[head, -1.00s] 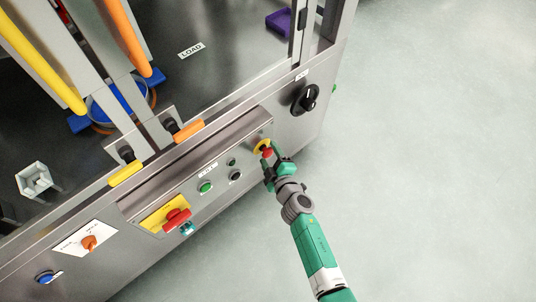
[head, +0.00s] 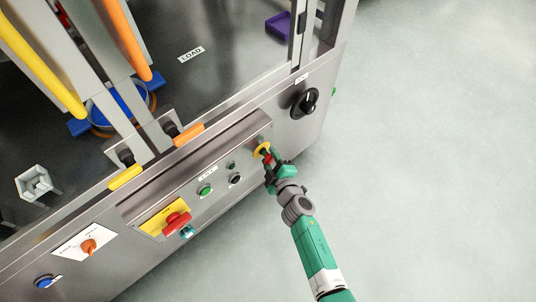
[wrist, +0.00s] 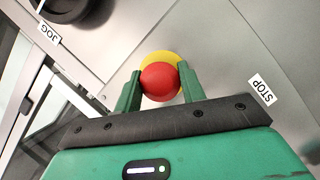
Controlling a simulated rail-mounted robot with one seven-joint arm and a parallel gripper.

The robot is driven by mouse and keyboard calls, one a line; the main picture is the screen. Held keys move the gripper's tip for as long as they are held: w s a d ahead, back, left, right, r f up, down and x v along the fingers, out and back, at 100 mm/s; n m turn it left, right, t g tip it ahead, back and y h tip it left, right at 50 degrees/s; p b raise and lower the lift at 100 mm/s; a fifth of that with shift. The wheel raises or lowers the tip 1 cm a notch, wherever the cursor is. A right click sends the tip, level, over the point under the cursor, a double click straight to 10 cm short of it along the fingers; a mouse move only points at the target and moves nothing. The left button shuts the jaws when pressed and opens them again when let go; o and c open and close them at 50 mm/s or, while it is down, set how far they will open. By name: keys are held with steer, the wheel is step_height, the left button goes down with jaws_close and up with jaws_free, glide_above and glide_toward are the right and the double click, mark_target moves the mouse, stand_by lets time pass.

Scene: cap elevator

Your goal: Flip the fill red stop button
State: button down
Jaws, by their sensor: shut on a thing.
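A red round button (wrist: 160,82) with a yellow ring (wrist: 168,58) behind it shows in the wrist view, near a STOP label (wrist: 262,90). My gripper (wrist: 161,76) has a green finger on each side of it and is shut on it. In the head view the yellow ring (head: 262,149) is at the right end of the steel control panel, and my gripper (head: 269,163) reaches it from below right. The red button is mostly hidden by the fingers there. A second, larger red button (head: 176,222) sits on a yellow plate further left.
The panel also carries a green button (head: 204,191), a dark button (head: 235,178) and an orange selector (head: 89,245). A large black knob (head: 305,101) is up right of my gripper. The grey floor (head: 430,150) on the right is clear.

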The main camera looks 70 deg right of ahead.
steer(key=c, duration=1.1)
jaws_free()
steer(key=shift+c, duration=0.2)
steer(key=o, duration=0.3)
steer(key=shift+s, duration=0.25)
steer(key=shift+w, duration=0.1)
steer(key=p+v, duration=0.2)
steer(key=v, duration=0.6)
steer(key=shift+w, duration=0.1)
